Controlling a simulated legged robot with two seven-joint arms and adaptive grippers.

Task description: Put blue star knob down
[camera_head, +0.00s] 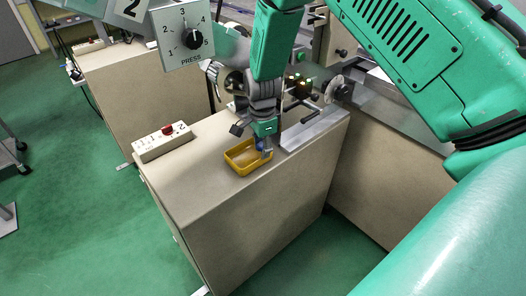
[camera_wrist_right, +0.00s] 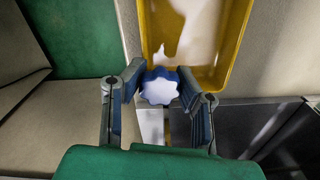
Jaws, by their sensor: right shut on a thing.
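The blue star knob (camera_wrist_right: 159,88) shows in the right wrist view as a scalloped disc with a pale, bright face and blue edges. My right gripper (camera_wrist_right: 160,79) is shut on it, one finger on each side. In the head view my right gripper (camera_head: 264,146) points down at the right end of a small yellow tray (camera_head: 234,166), and a bit of blue shows at its fingertips. In the wrist view the knob overlaps the near end of the tray (camera_wrist_right: 148,25). I cannot tell whether it touches the tray. My left gripper is not in view.
The tray stands on a beige cabinet top (camera_head: 200,190). Machine parts with a handwheel (camera_head: 333,89) stand behind and right. A press dial panel (camera_head: 183,35) is at upper left. The cabinet's front top is clear.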

